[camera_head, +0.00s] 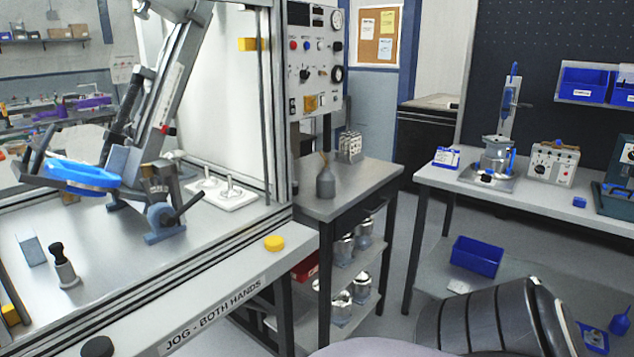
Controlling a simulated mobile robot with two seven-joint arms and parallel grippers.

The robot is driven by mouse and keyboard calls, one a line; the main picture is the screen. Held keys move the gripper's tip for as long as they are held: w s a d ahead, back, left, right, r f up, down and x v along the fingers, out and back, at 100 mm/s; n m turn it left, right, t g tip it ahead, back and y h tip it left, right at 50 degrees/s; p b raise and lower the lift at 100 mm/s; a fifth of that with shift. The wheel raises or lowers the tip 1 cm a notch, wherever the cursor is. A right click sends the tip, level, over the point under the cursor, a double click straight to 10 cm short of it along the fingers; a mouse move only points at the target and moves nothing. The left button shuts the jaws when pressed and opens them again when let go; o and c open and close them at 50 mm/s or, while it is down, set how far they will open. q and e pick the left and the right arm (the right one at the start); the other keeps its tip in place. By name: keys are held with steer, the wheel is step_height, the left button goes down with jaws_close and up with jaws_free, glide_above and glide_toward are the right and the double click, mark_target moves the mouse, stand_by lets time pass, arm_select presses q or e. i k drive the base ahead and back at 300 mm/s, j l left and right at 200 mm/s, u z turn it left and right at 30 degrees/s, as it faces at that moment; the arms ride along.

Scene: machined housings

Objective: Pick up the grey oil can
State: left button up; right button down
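The grey oil can (325,183) stands upright on the top of a small steel side table (350,188), near its left side and close to the machine's frame. It has a rounded grey body and a thin tan spout pointing up. Nothing touches it from above. Neither of my grippers shows in the head view, so I cannot see whether they are open or shut.
A metal block with holes (350,146) stands behind the can. The framed machine (281,100) borders the table on the left; its ledge carries a yellow button (274,243). Metal canisters (361,287) fill the lower shelves. A workbench (440,178) stands right, across open floor.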

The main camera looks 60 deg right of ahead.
mark_target(326, 180)
steer(key=z, duration=2.1)
steer(key=i+l+z, duration=0.3)
steer(key=i+l, duration=0.15)
steer(key=i, duration=0.25)
